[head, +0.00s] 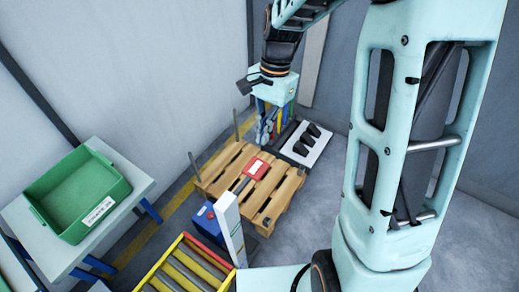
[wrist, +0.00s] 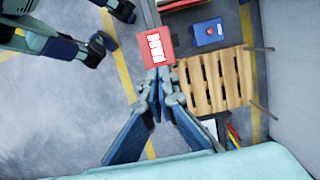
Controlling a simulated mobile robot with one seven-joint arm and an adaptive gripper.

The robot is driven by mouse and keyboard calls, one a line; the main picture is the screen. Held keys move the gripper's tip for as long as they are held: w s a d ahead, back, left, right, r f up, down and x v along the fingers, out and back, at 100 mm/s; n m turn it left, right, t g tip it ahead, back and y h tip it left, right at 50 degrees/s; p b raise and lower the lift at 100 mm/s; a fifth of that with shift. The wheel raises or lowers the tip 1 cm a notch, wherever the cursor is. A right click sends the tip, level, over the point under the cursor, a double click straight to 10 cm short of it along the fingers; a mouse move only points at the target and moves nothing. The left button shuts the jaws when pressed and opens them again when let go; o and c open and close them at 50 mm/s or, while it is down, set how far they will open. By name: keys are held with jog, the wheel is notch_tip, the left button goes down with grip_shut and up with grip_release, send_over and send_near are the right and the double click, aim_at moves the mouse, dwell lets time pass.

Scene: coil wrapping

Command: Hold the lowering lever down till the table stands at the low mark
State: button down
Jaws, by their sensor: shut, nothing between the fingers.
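A red pad with a white label (head: 256,168) sits on the end of a dark lever arm beside a white post (head: 230,228). It also shows in the wrist view (wrist: 156,47), where the label's lettering is too small to read surely. My gripper (head: 264,140) is shut and empty, pointing down just behind the pad in the head view. In the wrist view its fingertips (wrist: 158,72) meet the pad's near edge in the picture; I cannot tell whether they touch it. A wooden pallet (head: 217,178) lies beneath. I cannot make out a low mark or the table's height.
A blue box with a red button (head: 207,216) stands by the post. A yellow-framed roller conveyor (head: 178,268) is in front. A green bin (head: 80,195) stands on a side table at left. A white panel with black parts (head: 313,150) lies behind the pallet. Thin upright posts stand at the pallet's edge.

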jog(key=shift+w+d+r, duration=0.1)
jog(key=shift+w+r, duration=0.1)
jog(key=shift+r, duration=0.55)
jog(key=shift+w+d+r, duration=0.1)
jog(key=shift+w+r, duration=0.05)
jog(key=shift+r, duration=0.55)
jog(key=shift+d, duration=0.1)
